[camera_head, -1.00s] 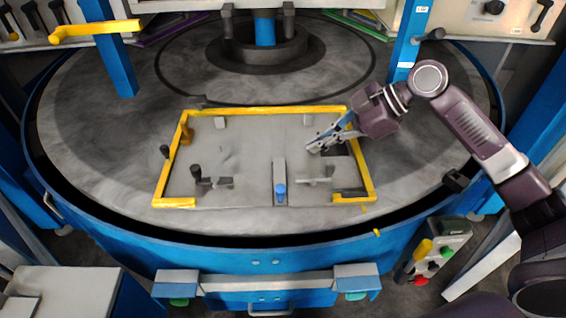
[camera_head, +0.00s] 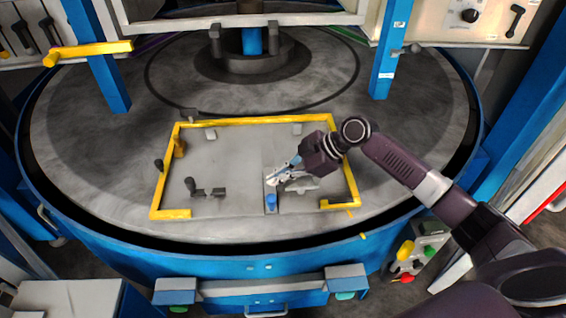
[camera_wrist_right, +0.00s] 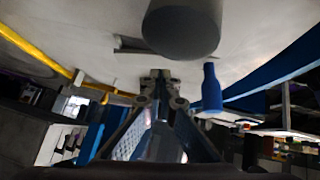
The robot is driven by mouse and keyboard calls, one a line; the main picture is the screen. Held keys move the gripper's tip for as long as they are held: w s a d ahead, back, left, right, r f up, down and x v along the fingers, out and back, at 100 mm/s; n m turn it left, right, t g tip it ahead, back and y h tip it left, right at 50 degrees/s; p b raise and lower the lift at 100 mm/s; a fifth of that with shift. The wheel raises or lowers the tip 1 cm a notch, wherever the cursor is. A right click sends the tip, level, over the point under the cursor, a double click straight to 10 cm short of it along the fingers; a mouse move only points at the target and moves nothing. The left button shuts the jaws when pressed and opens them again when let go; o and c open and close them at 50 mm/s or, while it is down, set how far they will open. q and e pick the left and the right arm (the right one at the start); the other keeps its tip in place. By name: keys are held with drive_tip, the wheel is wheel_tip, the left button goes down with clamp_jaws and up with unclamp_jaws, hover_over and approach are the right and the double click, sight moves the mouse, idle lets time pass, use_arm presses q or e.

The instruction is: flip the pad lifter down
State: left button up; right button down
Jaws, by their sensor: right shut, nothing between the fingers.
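A grey plate (camera_head: 232,160) with a yellow frame (camera_head: 250,121) lies on the round table. Near its front middle is a narrow grey bar (camera_head: 270,207) with a blue knob (camera_head: 271,200); I cannot tell for sure that this is the pad lifter. My right gripper (camera_head: 271,182) is shut and empty just behind the blue knob, in front of part of the bar. In the right wrist view my gripper (camera_wrist_right: 158,77) points at the plate, with a blue knob (camera_wrist_right: 211,92) to its right and a large grey cylinder above. My left gripper is out of view.
Dark levers (camera_head: 190,184) stand at the plate's left, with an orange post (camera_head: 179,145) behind. Blue posts (camera_head: 393,50) rise at both sides of the table. A control box (camera_head: 413,250) with coloured buttons sits at the front right. The plate's left middle is clear.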

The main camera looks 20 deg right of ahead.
drive_tip(key=shift+w+d+f, duration=0.1)
drive_tip(key=shift+f, duration=0.4)
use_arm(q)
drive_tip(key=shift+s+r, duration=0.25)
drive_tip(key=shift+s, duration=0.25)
use_arm(e)
drive_tip(key=shift+f, duration=0.15)
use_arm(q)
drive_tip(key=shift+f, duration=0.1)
